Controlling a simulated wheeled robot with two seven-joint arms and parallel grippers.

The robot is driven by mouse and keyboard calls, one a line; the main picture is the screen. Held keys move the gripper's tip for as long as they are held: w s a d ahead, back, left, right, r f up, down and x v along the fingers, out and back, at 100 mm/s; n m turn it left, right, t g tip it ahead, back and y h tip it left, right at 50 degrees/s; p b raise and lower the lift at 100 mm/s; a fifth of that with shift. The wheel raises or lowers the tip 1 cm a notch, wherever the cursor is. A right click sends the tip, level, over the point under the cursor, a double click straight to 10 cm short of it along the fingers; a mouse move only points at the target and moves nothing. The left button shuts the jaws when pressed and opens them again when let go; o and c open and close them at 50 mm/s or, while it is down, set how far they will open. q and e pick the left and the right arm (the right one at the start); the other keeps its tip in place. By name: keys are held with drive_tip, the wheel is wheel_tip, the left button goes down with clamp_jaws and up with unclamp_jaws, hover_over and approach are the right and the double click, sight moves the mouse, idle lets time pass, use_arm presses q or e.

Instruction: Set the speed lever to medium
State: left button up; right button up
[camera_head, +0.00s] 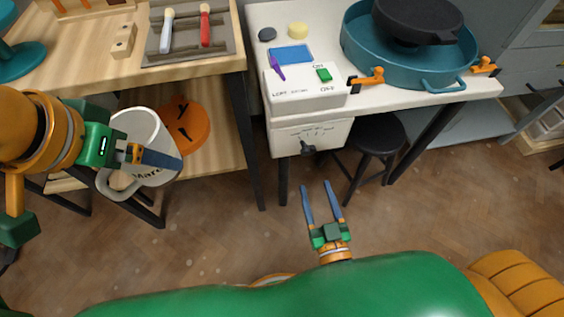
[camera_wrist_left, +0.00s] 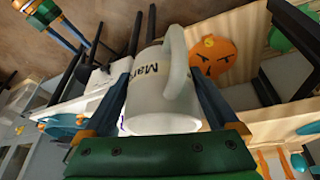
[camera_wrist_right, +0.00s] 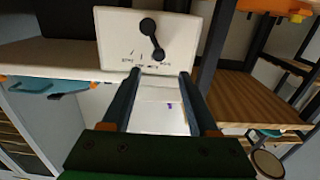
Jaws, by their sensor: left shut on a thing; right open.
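The speed lever (camera_head: 308,148) is a small dark lever with a knob on the front of the white control box (camera_head: 310,130), below a printed arc of marks. It also shows in the right wrist view (camera_wrist_right: 152,38), slanted beyond the fingertips. I cannot read which mark it points at. My right gripper (camera_head: 322,184) is open and empty, apart from the lever, in front of and below the box in the head view. My left gripper (camera_head: 158,157) is shut on a white mug (camera_wrist_left: 160,95) with dark lettering, far left of the lever.
A white table carries a teal basin (camera_head: 390,55) with a dark pan, a blue pad (camera_head: 291,55) and a green ON/OFF switch (camera_head: 324,74). A black stool (camera_head: 376,134) stands right of the box. An orange pumpkin-like thing (camera_head: 190,122) sits on the left shelf.

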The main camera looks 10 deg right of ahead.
sight(306, 154)
drive_tip(key=w, duration=0.6)
drive_tip(key=w+b, duration=0.1)
drive_tip(key=w, duration=0.5)
drive_tip(key=shift+a+r, duration=0.1)
drive_tip(key=shift+r, duration=0.1)
drive_tip(key=shift+s, duration=0.1)
drive_tip(key=shift+c, duration=0.2)
clamp_jaws()
